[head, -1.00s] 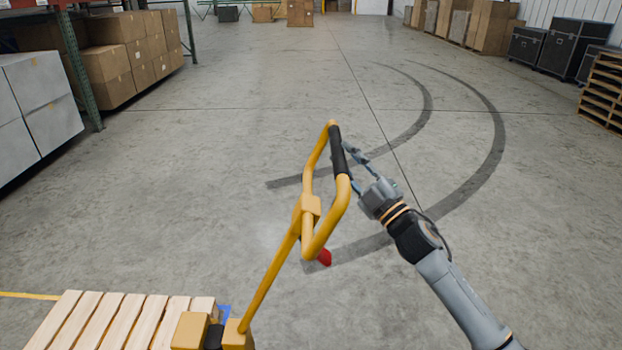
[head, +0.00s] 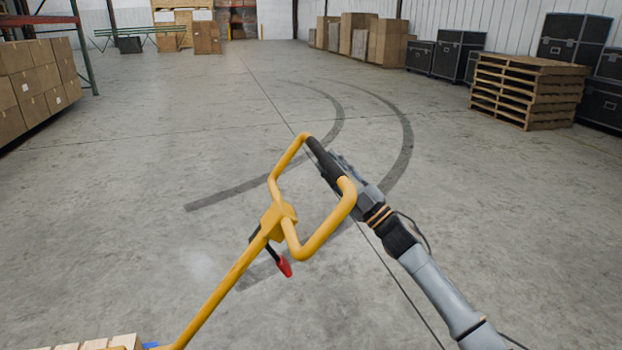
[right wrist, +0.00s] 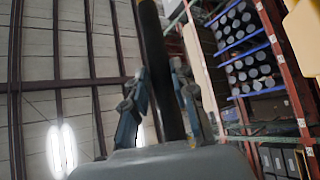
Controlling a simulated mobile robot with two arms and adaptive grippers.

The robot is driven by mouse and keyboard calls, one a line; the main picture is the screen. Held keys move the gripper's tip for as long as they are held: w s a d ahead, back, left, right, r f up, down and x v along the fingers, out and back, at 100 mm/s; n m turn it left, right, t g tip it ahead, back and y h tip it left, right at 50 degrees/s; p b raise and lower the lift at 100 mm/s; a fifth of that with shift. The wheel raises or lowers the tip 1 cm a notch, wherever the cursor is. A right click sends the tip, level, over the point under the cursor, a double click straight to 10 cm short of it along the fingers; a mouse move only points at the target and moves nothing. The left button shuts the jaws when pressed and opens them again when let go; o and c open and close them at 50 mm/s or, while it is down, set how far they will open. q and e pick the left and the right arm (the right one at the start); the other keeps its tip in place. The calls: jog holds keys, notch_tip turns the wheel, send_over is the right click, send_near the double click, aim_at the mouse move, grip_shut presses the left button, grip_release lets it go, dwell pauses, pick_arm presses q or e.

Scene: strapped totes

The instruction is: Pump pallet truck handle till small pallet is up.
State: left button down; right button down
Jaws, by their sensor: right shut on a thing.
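The yellow pallet truck handle (head: 225,285) rises from the lower left of the head view, ending in a loop with a black grip (head: 322,160). A red lever (head: 284,268) hangs below the loop. My right gripper (head: 338,168) is shut on the black grip. In the right wrist view, its fingers (right wrist: 160,105) lie on both sides of the dark grip bar (right wrist: 160,60). A corner of the wooden small pallet (head: 105,343) shows at the bottom left; its height off the floor cannot be told. My left gripper is out of view.
A stack of wooden pallets (head: 525,90) and black cases (head: 575,40) stand at the right. Cardboard boxes (head: 35,80) are on a rack at the left. The concrete floor around the handle is clear, with dark curved tyre marks.

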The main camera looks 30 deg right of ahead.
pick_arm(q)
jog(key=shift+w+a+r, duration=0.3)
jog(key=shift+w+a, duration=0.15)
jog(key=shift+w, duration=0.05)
pick_arm(e)
jog(key=shift+s+d+f+m, duration=0.25)
jog(key=shift+d+f+m, duration=0.25)
jog(key=shift+d+f, duration=0.3)
jog(key=shift+r, duration=0.1)
jog(key=shift+d, duration=0.1)
